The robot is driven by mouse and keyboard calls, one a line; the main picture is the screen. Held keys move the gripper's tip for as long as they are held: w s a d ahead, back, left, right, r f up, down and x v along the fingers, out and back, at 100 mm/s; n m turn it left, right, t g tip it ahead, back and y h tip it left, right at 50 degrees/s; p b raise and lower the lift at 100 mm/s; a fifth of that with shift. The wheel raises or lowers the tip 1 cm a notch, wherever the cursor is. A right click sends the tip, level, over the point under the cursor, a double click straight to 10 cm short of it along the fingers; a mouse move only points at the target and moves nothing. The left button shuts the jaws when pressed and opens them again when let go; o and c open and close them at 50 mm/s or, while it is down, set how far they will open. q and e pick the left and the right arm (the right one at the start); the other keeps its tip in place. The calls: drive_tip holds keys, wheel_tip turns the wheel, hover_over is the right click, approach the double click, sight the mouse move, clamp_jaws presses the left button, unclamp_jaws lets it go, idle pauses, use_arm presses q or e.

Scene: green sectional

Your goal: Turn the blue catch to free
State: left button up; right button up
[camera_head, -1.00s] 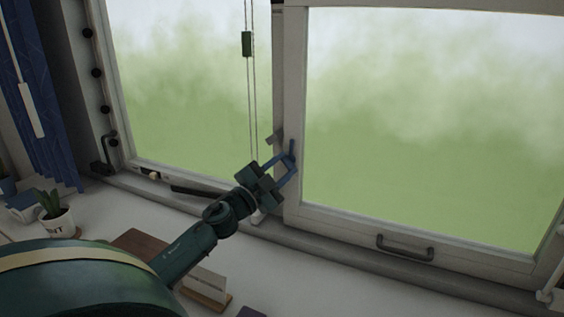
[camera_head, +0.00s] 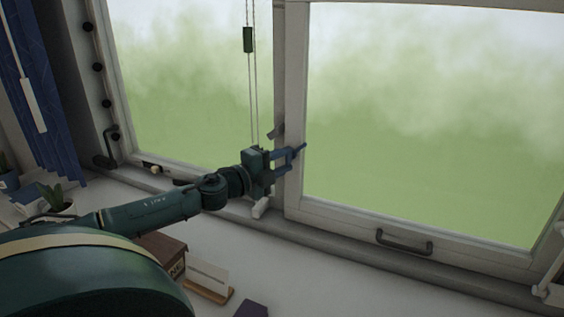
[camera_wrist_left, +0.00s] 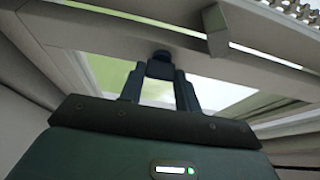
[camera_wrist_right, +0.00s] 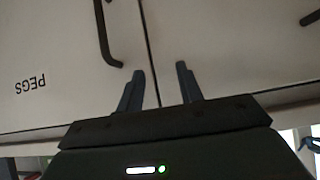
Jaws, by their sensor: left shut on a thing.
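The blue catch (camera_head: 301,147) is on the upright between the two window panes in the head view. Its visible end points right and slightly up. My left gripper (camera_head: 291,157) comes in level from the left and is shut on the catch. In the left wrist view, the dark catch (camera_wrist_left: 162,58) shows between the left fingertips (camera_wrist_left: 160,72), against the pale frame. My right gripper (camera_wrist_right: 160,73) shows only in its own wrist view. It is open and empty, facing a pale cabinet front.
A grey bracket (camera_head: 276,131) sits on the upright just above my left gripper, and a cord with a green weight (camera_head: 247,40) hangs close by. A dark handle (camera_head: 404,244) is on the right sash. A plant (camera_head: 56,198) and a card stand (camera_head: 208,279) are on the sill.

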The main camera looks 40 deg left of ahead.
use_arm(q)
drive_tip(key=shift+r, duration=0.1)
idle(0.4)
drive_tip(key=o, duration=1)
drive_tip(key=shift+s, duration=0.1)
drive_tip(key=shift+s+a+f, duration=0.1)
drive_tip(key=shift+s+f, duration=0.15)
drive_tip(key=shift+s, duration=0.65)
drive_tip(key=s, duration=0.7)
drive_tip(key=s+a, duration=0.1)
drive_tip(key=s, duration=0.3)
drive_tip(key=shift+r, duration=0.2)
